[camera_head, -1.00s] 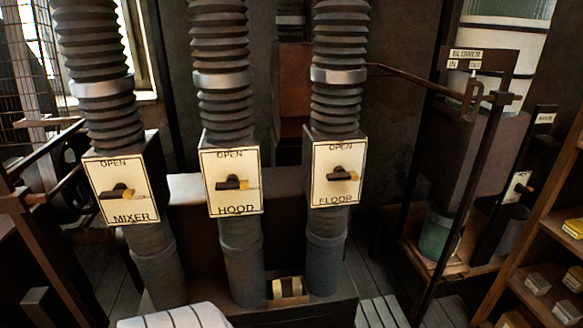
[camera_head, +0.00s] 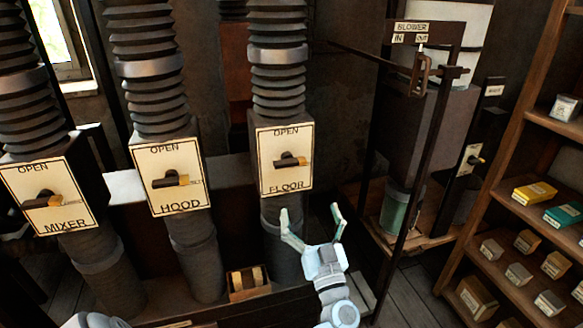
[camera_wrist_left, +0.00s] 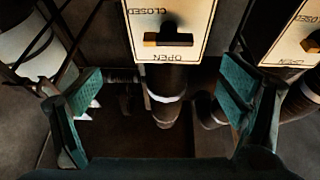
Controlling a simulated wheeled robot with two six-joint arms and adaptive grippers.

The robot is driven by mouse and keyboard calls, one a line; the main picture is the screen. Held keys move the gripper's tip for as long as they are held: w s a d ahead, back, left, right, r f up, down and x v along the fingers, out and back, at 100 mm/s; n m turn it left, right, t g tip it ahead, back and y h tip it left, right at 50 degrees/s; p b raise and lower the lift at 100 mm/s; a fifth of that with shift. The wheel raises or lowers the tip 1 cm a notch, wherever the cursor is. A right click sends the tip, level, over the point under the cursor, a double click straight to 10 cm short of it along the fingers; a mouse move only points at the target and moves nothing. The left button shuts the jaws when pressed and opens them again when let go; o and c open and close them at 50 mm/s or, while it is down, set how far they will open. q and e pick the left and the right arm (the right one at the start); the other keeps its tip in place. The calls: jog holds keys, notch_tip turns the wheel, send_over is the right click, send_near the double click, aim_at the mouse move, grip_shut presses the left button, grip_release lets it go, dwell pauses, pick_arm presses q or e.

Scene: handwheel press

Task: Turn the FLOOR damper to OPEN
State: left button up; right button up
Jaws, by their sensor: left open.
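The FLOOR damper is a dark box with a cream front plate (camera_head: 271,178), at the right of three dampers in the head view. OPEN is printed at the plate's top and FLOOR at its bottom. Its dark handle (camera_head: 288,161) lies about level, brass tip to the right. My left gripper (camera_head: 312,225) is open and empty, below and slightly right of the plate, apart from it. In the left wrist view the plate (camera_wrist_left: 190,15) appears upside down, with the handle (camera_wrist_left: 172,37) beyond and above the spread teal fingers (camera_wrist_left: 158,85). My right gripper does not show.
HOOD (camera_head: 171,199) and MIXER (camera_head: 58,212) dampers stand to the left, their handles also about level. A BLOWER frame (camera_head: 434,130) with a lever stands to the right. A shelf with small boxes (camera_head: 535,193) is at far right. Ribbed ducts rise above the dampers.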

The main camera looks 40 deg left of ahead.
pick_arm(q)
jog(key=g, duration=0.1)
send_near(291, 166)
jog(key=a, duration=0.1)
jog(key=shift+n+y, duration=0.3)
jog(key=b+x, duration=0.1)
jog(key=x, duration=0.4)
jog(key=b+x, duration=0.1)
jog(key=x, duration=0.4)
jog(key=shift+w+d+f, duration=0.2)
jog(key=shift+w+f, duration=0.05)
jog(key=shift+w, duration=0.15)
jog(key=shift+w+a+r, duration=0.1)
jog(key=shift+a+r, duration=0.05)
jog(key=shift+r, duration=0.1)
jog(key=shift+c, duration=1.2)
jog(key=c, duration=0.9)
